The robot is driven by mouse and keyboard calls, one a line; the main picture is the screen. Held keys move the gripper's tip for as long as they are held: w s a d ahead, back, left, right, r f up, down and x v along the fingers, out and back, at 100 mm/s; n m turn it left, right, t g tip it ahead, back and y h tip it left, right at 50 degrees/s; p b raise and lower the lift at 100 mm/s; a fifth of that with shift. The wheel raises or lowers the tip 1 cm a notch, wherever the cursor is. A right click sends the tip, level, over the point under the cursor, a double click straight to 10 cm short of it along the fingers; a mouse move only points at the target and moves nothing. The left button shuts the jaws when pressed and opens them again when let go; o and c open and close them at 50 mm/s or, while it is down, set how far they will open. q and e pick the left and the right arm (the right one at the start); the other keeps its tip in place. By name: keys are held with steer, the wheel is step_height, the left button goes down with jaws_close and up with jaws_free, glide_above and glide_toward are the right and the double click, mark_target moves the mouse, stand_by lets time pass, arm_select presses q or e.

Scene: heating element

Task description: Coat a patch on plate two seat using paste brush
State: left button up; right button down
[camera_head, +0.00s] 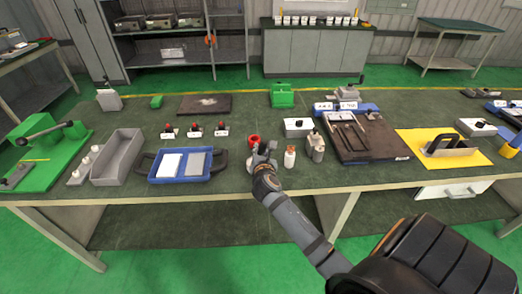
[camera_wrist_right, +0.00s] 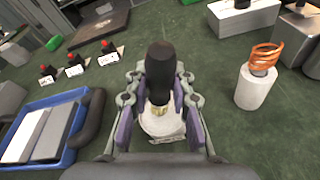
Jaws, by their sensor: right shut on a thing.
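My right gripper (camera_head: 263,163) is over the front middle of the table. In the right wrist view its fingers (camera_wrist_right: 160,105) are closed around an upright tool with a black handle (camera_wrist_right: 160,65) and a brass-coloured collar, which I take to be the paste brush. A whitish round shape (camera_wrist_right: 163,125) shows below the collar; I cannot tell whether it is the bristles or a pot. A dark plate with a metal frame (camera_head: 350,140) lies to the right; I cannot tell which seat is plate two. My left gripper is out of view.
A white cylinder with an orange coil (camera_wrist_right: 256,90) stands close right of the gripper. A grey bottle-like thing (camera_head: 316,146) is beside it. A blue tray (camera_head: 182,178) with two flat plates lies left. Three red-knobbed blocks (camera_head: 194,130) stand behind the tray.

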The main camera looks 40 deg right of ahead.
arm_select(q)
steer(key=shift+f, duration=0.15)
arm_select(e)
steer(key=shift+f, duration=0.3)
stand_by(0.6)
step_height(320, 180, up, 7)
steer(key=p, duration=0.8)
steer(key=shift+r, duration=0.15)
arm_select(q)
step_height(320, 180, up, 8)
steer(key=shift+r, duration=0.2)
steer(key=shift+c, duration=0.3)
